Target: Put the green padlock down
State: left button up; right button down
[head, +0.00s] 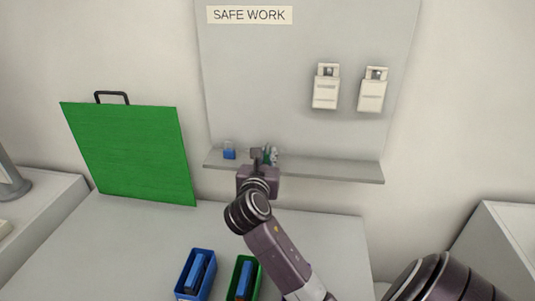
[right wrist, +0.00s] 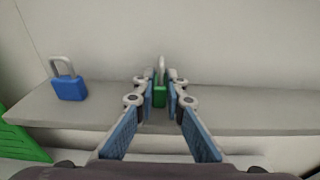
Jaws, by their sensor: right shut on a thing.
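The green padlock (right wrist: 160,92) is between the blue-padded fingers of my right gripper (right wrist: 161,97), which is shut on it. Its metal shackle points up. In the right wrist view the padlock is at the grey shelf (right wrist: 240,110); I cannot tell whether it touches the shelf. In the head view my right gripper (head: 264,156) is at the shelf (head: 335,170) below the SAFE WORK sign, and largely hides the padlock. My left gripper is not in view.
A blue padlock (right wrist: 71,87) stands on the shelf to the left, also in the head view (head: 229,151). Two white boxes (head: 326,87) hang on the board. A green panel (head: 130,150) leans at the left. Blue (head: 187,278) and green bins (head: 236,272) stand on the bench. The shelf's right part is clear.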

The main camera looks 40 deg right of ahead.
jog(key=shift+f, duration=0.1)
jog(key=c, duration=2)
grip_release()
jog(key=shift+s+a, duration=0.15)
jog(key=shift+a, duration=0.15)
jog(key=b+v, duration=0.1)
jog(key=v, duration=1)
jog(key=shift+s+a+b, duration=0.15)
jog(key=shift+a+b, duration=0.05)
jog(key=shift+b, duration=0.15)
